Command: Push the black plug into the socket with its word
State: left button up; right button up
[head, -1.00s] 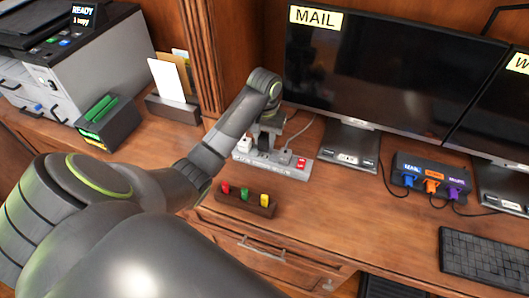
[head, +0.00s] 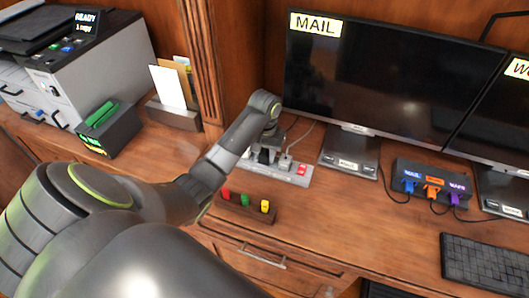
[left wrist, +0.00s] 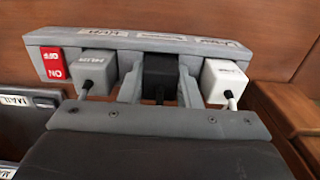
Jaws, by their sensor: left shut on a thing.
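The grey power strip (head: 296,176) lies on the desk below the MAIL monitor; it also fills the upper part of the left wrist view (left wrist: 205,45). My left gripper (head: 266,150) is at the strip, pointing down. In the left wrist view its two grey fingers (left wrist: 159,88) are shut on the black plug (left wrist: 160,72), against the strip's middle position. I cannot tell how deep the plug sits. A grey plug (left wrist: 97,68) is to its left and a white plug (left wrist: 222,78) to its right. The word labels on the strip are too blurred to read. My right gripper is not in view.
The strip has a red ON/OFF switch (left wrist: 52,65) at one end. A wooden holder (head: 232,211) with red, green and yellow pieces stands in front of the strip. A monitor stand (head: 350,150) and a dark hub (head: 432,180) with coloured plugs stand to the right.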

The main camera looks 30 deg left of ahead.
aim_at(267, 152)
pick_arm(q)
jog(key=o, duration=1)
jog(key=shift+s+f, duration=0.35)
jog(key=shift+f, duration=0.15)
jog(key=shift+c, duration=0.2)
jog(key=shift+o, duration=0.5)
jog(key=shift+f, duration=0.1)
jog(key=shift+s, duration=0.1)
jog(key=shift+d, duration=0.1)
jog(key=r, duration=0.2)
jog(key=w+r+p, duration=0.1)
jog(key=r, duration=0.2)
jog(key=shift+w+d+r, duration=0.1)
jog(key=shift+d+r, duration=0.05)
jog(key=shift+r, duration=0.05)
jog(key=r+p, duration=0.1)
jog(key=r, duration=0.1)
jog(key=r+p, duration=0.4)
jog(key=shift+a, duration=0.25)
jog(key=shift+r+p, duration=1.05)
jog(key=shift+p, duration=0.15)
